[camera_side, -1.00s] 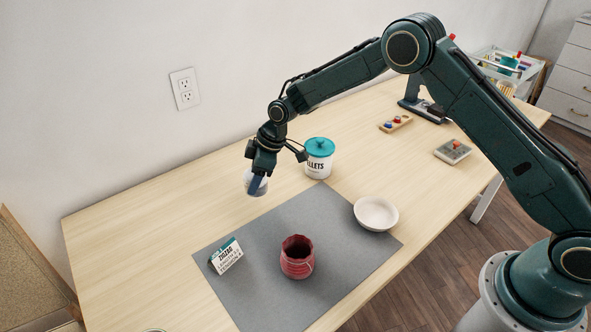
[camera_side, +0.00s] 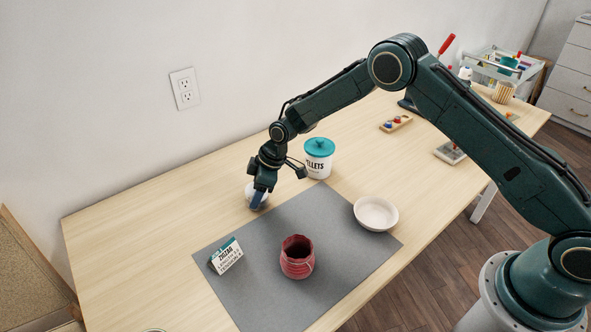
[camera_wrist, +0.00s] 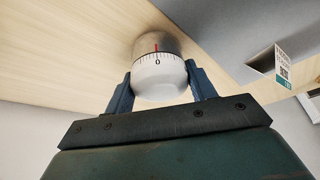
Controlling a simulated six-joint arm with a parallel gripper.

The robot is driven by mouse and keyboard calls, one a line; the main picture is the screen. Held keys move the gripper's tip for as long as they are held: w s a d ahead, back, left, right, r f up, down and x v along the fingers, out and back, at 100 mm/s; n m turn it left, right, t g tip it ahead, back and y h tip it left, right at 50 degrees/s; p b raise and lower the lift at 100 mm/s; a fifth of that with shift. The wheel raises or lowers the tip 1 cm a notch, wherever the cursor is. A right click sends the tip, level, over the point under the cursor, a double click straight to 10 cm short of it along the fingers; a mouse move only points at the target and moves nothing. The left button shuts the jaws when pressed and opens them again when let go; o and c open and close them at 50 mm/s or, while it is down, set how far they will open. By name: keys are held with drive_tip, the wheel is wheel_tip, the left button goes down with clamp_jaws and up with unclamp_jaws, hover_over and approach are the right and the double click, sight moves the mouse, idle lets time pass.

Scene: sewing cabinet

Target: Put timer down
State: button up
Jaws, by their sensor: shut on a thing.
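The timer (camera_wrist: 158,72) is a white round dial with tick marks, a 0 and a red pointer mark. In the wrist view it sits between the two blue fingers of my gripper (camera_wrist: 160,88), which is shut on it. In the side view the timer (camera_side: 250,190) shows partly behind my gripper (camera_side: 257,199), low over the bare wood near the grey mat's back left edge. I cannot tell whether its base touches the table.
The grey mat (camera_side: 330,232) bears a ZIGZAG card (camera_side: 227,256), a red pot (camera_side: 297,262) and a cream bowl (camera_side: 375,213). A white canister with a teal lid (camera_side: 319,158) stands close to the right of my gripper. The wood table (camera_side: 130,225) is clear to the left.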

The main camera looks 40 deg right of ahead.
drive_tip(key=o, duration=1.1)
drive_tip(key=shift+f, duration=0.1)
drive_tip(key=shift+v, duration=6.15)
drive_tip(key=shift+a, duration=0.1)
